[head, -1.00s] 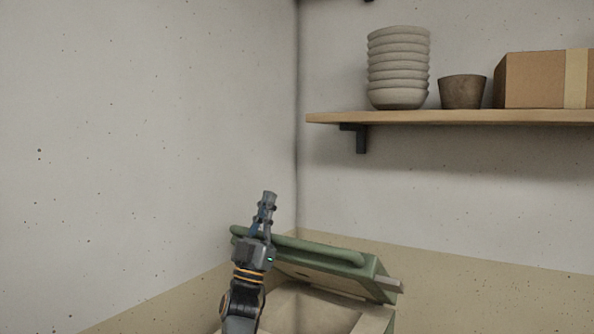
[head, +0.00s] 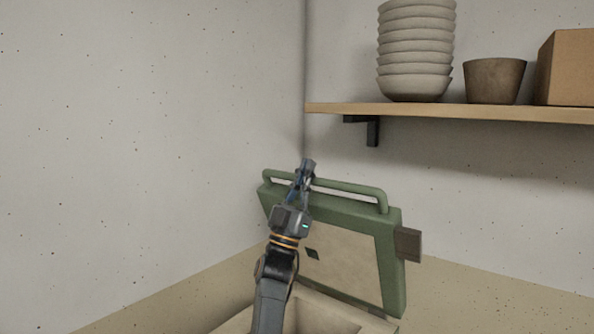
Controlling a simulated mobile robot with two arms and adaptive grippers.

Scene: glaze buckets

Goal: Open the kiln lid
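The kiln lid (head: 391,265) is a green slab with a pale lined underside, tilted up steeply over the pale kiln body at the bottom of the head view. A green bar handle (head: 350,187) runs along its upper edge. My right gripper (head: 306,168) points up in front of the lid, crossing the handle left of its middle. Its fingertips are together and reach past the bar. The fingers look set side by side along the bar, not around it; the exact contact is hidden. My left gripper is not in view.
A wooden shelf (head: 460,110) on the right wall holds stacked bowls (head: 415,55), a brown pot (head: 495,80) and a cardboard box (head: 570,70). Walls meet in a corner behind the lid. The space left of my arm looks clear.

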